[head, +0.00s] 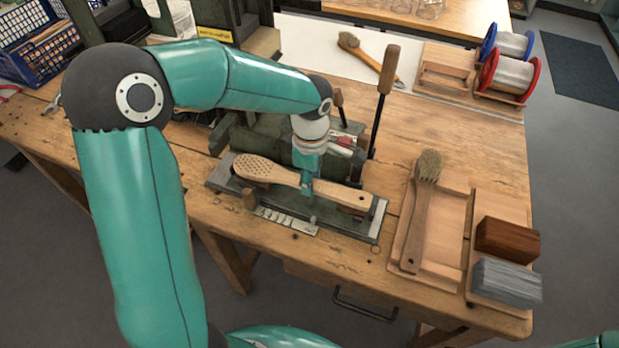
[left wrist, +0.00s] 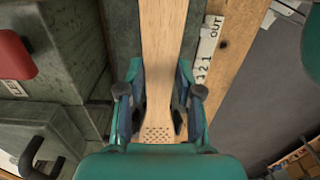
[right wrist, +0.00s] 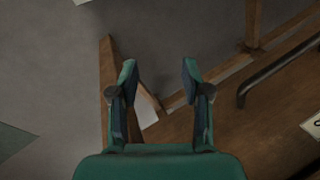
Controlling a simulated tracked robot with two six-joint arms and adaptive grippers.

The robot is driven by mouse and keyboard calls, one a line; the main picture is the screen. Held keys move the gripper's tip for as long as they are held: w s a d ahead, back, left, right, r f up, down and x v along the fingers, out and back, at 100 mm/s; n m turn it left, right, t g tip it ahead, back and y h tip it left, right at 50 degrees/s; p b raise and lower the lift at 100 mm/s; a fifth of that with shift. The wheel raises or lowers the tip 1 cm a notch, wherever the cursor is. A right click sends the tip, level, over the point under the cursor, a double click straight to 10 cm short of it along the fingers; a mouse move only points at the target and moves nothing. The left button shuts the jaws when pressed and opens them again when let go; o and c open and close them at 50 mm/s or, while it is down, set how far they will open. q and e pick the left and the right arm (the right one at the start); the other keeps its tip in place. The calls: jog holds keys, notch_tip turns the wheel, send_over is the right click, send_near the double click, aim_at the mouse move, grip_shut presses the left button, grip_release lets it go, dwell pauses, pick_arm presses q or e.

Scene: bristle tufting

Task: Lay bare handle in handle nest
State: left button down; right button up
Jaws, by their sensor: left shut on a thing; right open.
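The bare handle (head: 265,172) is a pale wooden brush handle with a head full of small holes, seen level over the front of the green-grey machine. My left gripper (head: 307,188) is shut on its middle. In the left wrist view the handle (left wrist: 166,45) runs between my left fingers (left wrist: 158,105), holes toward the palm. The nest appears to be the machine's front plate (head: 220,177), largely hidden under the handle. I cannot tell whether the handle touches it. My right gripper (right wrist: 158,80) is open and empty above the floor beside the bench.
A finished brush (head: 422,205) lies on a wooden tray (head: 452,225) at the right. Brown (head: 507,240) and grey (head: 507,281) bristle blocks sit beside it. An upright lever (head: 383,100) rises behind the handle. Wire spools (head: 505,75) stand at the back right.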

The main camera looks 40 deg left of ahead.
pick_arm(q)
jog(key=shift+f+b, duration=1.05)
jog(key=shift+b, duration=0.25)
dwell(1.9)
jog(key=shift+c, duration=1.4)
grip_release()
jog(key=shift+r, duration=0.15)
jog(key=shift+r+p, duration=2.4)
jog(key=shift+r, duration=1)
jog(key=shift+s+f, duration=0.1)
